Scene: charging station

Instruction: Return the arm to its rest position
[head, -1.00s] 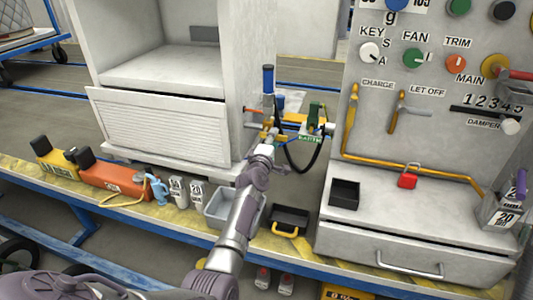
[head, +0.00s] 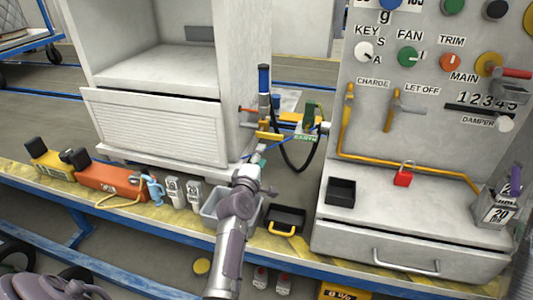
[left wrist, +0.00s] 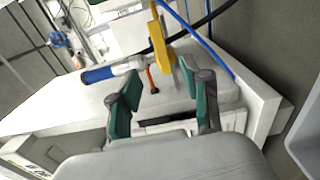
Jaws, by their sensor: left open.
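My left arm (head: 232,245) reaches up from the bottom middle of the head view. Its gripper (head: 258,158) is partly hidden behind the wrist, in front of and below the fixture with a blue handle (head: 264,80) and a yellow bar (head: 268,135). In the left wrist view, the two teal-padded fingers (left wrist: 163,98) stand apart with nothing between them. Beyond them are the blue handle (left wrist: 97,75), the yellow bar (left wrist: 160,45) and a small red-orange lever (left wrist: 152,78).
A grey bin (head: 212,208) lies beneath the left arm. A black tray with a yellow handle (head: 287,217) is to its right. The control panel cabinet (head: 400,215) with a red padlock (head: 403,178) bounds the right. A black cable hangs by the fixture.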

